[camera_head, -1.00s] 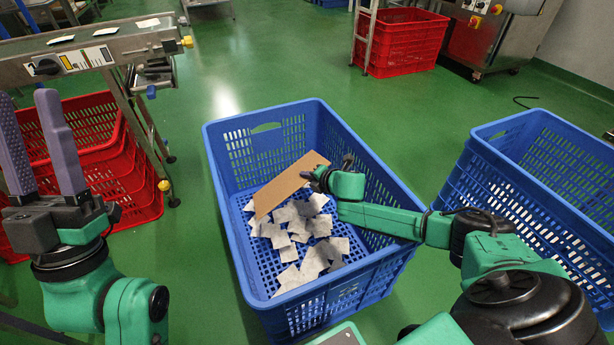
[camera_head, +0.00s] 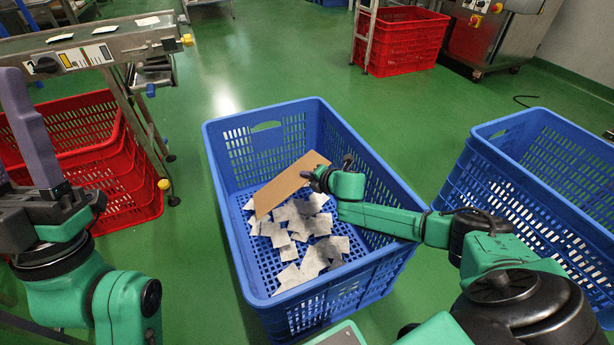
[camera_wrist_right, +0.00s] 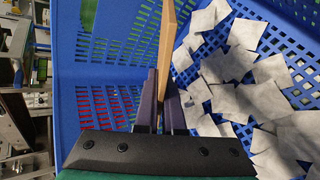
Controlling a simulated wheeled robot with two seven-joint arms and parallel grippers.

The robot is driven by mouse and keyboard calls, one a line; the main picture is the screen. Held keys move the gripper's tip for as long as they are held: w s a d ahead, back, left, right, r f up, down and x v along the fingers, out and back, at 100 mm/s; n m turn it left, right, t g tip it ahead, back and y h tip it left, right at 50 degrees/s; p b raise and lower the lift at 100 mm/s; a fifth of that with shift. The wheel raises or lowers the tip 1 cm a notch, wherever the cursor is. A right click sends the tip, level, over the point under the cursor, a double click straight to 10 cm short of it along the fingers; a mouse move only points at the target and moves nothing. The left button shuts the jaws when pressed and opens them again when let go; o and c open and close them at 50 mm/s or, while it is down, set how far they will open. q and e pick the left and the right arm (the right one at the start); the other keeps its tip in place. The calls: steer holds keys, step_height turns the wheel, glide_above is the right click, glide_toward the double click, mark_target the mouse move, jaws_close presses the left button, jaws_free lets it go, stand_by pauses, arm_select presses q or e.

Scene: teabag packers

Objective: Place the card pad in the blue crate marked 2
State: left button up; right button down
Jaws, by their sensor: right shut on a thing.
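The card pad (camera_head: 286,186) is a flat brown board, tilted inside the middle blue crate (camera_head: 228,195) above its teabags. My right gripper (camera_head: 318,176) is shut on the card pad at its right end. In the right wrist view the pad (camera_wrist_right: 166,40) shows edge-on, between the purple fingers of the gripper (camera_wrist_right: 160,95). I cannot tell whether the pad touches the crate. No number mark is readable on the crate. My left gripper (camera_head: 30,130) is empty at the left edge, away from the crate; its fingers are apart, one partly cut off by the frame.
Several white teabags (camera_head: 310,225) lie loose on the crate floor. A second blue crate (camera_head: 480,190) stands at the right. Red crates (camera_head: 120,170) are stacked at the left beside a conveyor (camera_head: 110,45). More red crates (camera_head: 405,45) stand at the back. Green floor behind the middle crate is free.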

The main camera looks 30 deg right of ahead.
steer(key=c, duration=1)
jaws_free()
